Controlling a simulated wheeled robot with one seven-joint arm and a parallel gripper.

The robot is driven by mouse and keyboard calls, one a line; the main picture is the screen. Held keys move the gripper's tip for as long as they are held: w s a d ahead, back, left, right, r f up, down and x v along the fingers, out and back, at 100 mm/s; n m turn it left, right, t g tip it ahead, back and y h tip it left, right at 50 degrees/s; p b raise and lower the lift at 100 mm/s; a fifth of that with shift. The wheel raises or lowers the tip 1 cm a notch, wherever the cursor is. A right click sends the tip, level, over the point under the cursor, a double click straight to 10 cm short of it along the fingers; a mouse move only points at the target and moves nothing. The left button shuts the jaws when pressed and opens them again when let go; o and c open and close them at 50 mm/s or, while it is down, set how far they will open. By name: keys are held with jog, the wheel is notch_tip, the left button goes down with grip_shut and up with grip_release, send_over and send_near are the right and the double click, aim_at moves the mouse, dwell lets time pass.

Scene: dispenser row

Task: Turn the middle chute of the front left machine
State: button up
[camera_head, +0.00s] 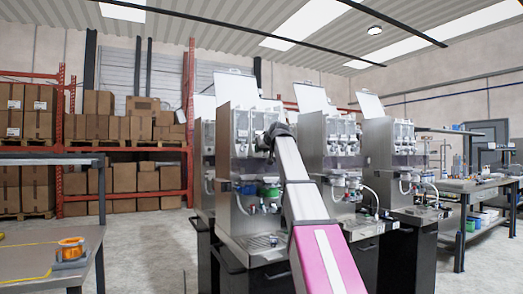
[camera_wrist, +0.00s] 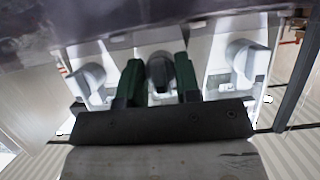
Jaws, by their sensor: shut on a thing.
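The front left machine (camera_head: 240,185) stands near the middle of the head view, a steel dispenser with a row of clear chutes at its top. My arm reaches up to that row, and its dark end hides part of the right side of the machine's top. In the wrist view three chutes show side by side: a left one (camera_wrist: 90,78), the middle chute (camera_wrist: 161,72) and a right one (camera_wrist: 243,60). My gripper (camera_wrist: 157,80) has its two green fingers on either side of the middle chute's grey knob and is shut on it.
More dispensers (camera_head: 340,150) stand to the right and behind. A workbench (camera_head: 475,185) is at the far right. A table (camera_head: 25,262) with an orange object (camera_head: 71,248) is at the front left. Box shelves (camera_head: 120,128) line the back; the floor at left centre is clear.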

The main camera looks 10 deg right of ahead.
dwell(0.3)
jog(key=o, duration=0.6)
jog(key=v, duration=1.1)
jog(key=shift+w, duration=0.1)
